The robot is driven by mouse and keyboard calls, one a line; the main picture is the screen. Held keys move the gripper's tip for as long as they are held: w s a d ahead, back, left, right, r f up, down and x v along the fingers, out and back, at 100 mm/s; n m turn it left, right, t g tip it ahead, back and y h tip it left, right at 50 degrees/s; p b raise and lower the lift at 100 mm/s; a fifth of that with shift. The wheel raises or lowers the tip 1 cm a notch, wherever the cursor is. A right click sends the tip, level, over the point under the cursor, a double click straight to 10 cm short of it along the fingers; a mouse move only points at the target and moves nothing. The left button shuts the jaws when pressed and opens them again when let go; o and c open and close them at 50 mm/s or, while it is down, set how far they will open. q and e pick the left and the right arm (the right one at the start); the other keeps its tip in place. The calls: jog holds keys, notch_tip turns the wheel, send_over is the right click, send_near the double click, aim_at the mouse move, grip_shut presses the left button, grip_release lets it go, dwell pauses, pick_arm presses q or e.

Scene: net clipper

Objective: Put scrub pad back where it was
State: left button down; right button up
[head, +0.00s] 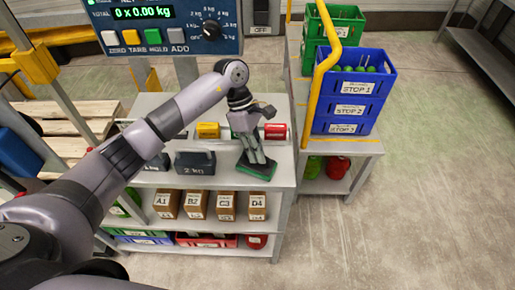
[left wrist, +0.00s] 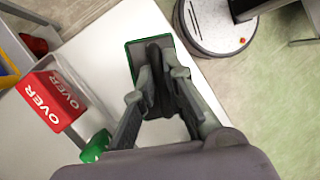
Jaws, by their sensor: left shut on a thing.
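The scrub pad (head: 262,175) is a flat dark block with a green edge. It is at the front right corner of the white bench top (head: 287,165). My left gripper (head: 256,159) points down and is shut on the pad from above. In the left wrist view the fingers (left wrist: 160,48) cover the middle of the pad (left wrist: 134,62), and its green rim shows around them. I cannot tell whether the pad's underside touches the bench. My right gripper is not in view.
A red block (head: 275,131) marked OVER, a yellow block (head: 207,130) and a dark 2 kg weight (head: 195,163) stand on the bench. Boxes marked A1 to D4 line the shelf below. Blue STOP crates (head: 347,105) stand to the right behind a yellow rail (head: 322,75).

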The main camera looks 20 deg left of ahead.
pick_arm(q)
jog(key=c, duration=1.7)
grip_release()
jog(key=shift+o, duration=0.2)
jog(key=shift+r, duration=0.2)
jog(key=b+v, duration=0.4)
jog(key=v, duration=0.7)
jog(key=shift+a+r, duration=0.25)
jog(key=shift+r, duration=0.1)
